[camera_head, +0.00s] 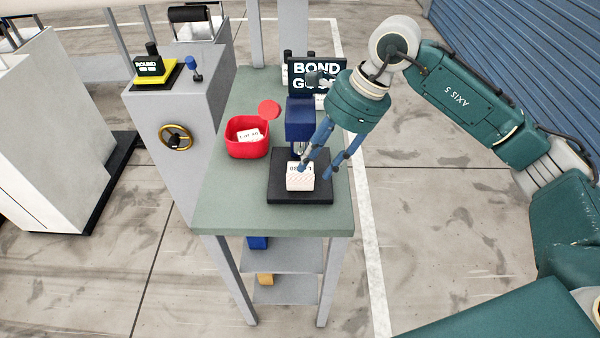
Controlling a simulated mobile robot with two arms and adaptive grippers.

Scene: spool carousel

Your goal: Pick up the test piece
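The likely test piece is a small pale block (299,183) with a white label on top. It sits on the black base plate (285,196) of a small blue press-like device (300,118) on the green-topped table (225,208). My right gripper (318,171) reaches down from the upper right with its blue fingers apart. One fingertip overlaps the block's upper right edge in the picture; the other is right of it. I cannot tell whether either touches. My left gripper is not in view.
A red bin (247,148) with a white tag inside stands left of the plate, near a red disc (269,108). A dark sign reading "BOND GOOD" (317,72) stands behind. A grey cabinet (170,108) with a yellow handwheel adjoins the table. The table's front edge is clear.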

